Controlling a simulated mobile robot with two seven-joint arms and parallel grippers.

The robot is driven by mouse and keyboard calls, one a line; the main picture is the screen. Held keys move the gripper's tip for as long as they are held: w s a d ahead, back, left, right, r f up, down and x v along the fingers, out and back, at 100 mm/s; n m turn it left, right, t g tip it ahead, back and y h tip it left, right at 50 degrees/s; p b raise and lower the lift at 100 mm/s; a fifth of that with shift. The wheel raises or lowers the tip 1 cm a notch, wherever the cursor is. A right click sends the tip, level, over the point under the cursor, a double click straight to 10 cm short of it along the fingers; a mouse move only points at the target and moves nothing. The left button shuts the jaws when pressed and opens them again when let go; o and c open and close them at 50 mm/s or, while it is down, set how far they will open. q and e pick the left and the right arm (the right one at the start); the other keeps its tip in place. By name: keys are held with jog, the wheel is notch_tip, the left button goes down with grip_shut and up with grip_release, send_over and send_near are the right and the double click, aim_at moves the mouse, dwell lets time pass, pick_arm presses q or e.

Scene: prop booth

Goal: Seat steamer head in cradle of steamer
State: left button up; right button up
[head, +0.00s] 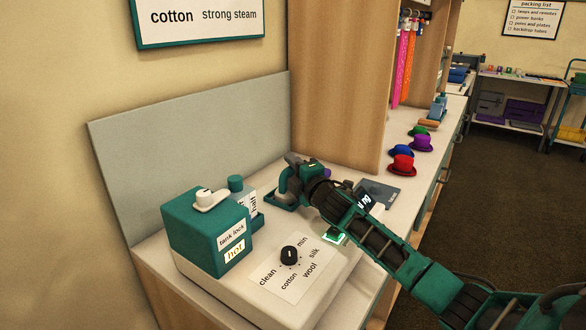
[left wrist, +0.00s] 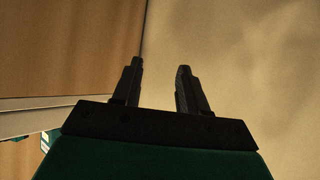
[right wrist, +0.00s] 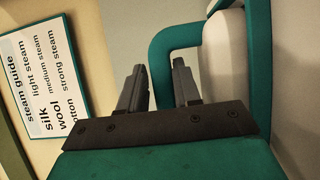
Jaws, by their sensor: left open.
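The steamer stands on the counter with a white base (head: 215,285), a teal tank (head: 205,235) marked "hot" and a black dial (head: 289,255). A teal piece with a curved handle, which looks like the steamer head (head: 284,190), is behind the base. My right gripper (head: 312,190) is at it; in the right wrist view the fingers (right wrist: 160,85) are closed around its teal handle (right wrist: 166,50). I cannot clearly make out the cradle or whether the head is lifted. My left gripper (left wrist: 161,85) is open and empty, seen only in the left wrist view.
A grey panel (head: 200,150) stands behind the steamer and a wooden cabinet side (head: 335,80) rises beyond it. Red (head: 401,165), blue and green hats stand farther along the counter. A dark card (head: 378,191) lies past my right arm. Open floor is to the right.

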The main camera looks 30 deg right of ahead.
jog(key=o, duration=0.5)
jog(key=shift+r, duration=0.1)
jog(key=shift+c, duration=0.2)
jog(key=shift+s+a, duration=0.1)
jog(key=shift+s, duration=0.55)
pick_arm(q)
jog(key=shift+w+d+r+p, duration=0.1)
jog(key=shift+r+p, duration=0.1)
jog(key=shift+r, duration=0.15)
jog(key=shift+w+d+r+p, duration=0.1)
jog(key=shift+r+p, duration=0.1)
jog(key=shift+r, duration=0.15)
pick_arm(e)
jog(key=s, duration=0.7)
jog(key=s+a, duration=0.1)
jog(key=s, duration=0.3)
jog(key=shift+s, duration=0.3)
pick_arm(q)
jog(key=shift+s, duration=0.15)
